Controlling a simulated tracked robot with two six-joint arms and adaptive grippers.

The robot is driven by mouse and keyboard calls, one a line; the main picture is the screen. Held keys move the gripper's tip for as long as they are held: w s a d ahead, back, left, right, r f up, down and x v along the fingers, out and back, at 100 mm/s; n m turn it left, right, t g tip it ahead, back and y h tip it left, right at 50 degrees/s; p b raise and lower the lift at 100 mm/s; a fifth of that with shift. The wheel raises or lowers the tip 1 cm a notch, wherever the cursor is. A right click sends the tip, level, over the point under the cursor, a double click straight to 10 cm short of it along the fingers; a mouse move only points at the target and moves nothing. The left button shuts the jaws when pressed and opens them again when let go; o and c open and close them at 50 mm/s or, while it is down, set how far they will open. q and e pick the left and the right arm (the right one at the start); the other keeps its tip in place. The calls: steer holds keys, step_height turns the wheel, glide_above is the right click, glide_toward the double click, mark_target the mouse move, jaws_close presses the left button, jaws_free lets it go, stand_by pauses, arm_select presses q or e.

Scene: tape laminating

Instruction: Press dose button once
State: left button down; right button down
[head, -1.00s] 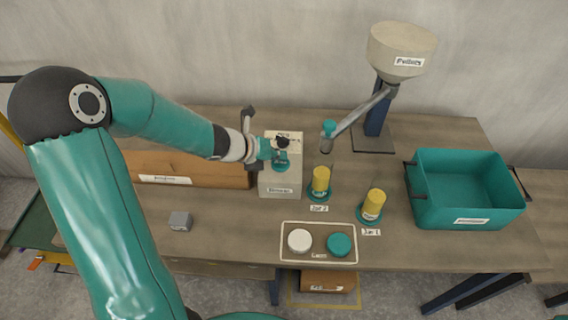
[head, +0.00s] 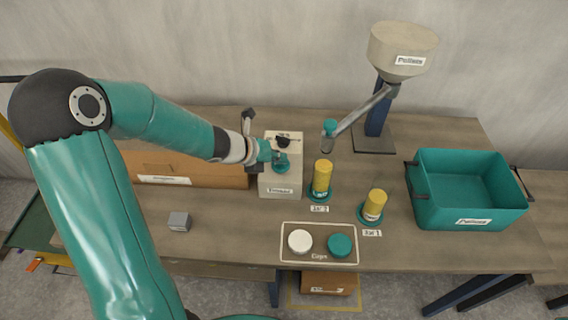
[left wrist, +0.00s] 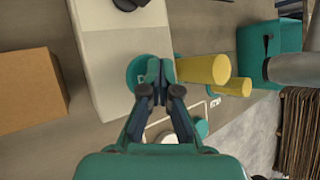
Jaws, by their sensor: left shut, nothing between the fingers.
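A pale box (head: 280,186) stands at the back middle of the table, with a round teal button (head: 281,167) on its face and a black knob above it. My left gripper (head: 280,158) reaches in from the left, its fingers at this button. In the left wrist view the closed fingertips (left wrist: 154,68) lie over the right part of the teal button (left wrist: 138,72) and hide some of it. They hold nothing. I cannot tell whether they touch the button. The box (left wrist: 108,55) shows to the left of them. My right gripper is not in view.
Two yellow jars (head: 322,176) (head: 374,204) stand on teal bases right of the box. A spout hangs from the pellet hopper (head: 401,48) behind them. A tray of caps (head: 319,256) lies in front. A teal bin (head: 470,208) is at the right.

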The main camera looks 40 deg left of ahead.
mark_target(278, 164)
arm_select(q)
steer(key=shift+f, duration=0.2)
steer(key=shift+r, duration=0.15)
steer(key=shift+r+p, duration=0.85)
step_height(278, 164, up, 5)
steer(key=p, duration=0.4)
steer(key=shift+p, duration=0.4)
stand_by(0.3)
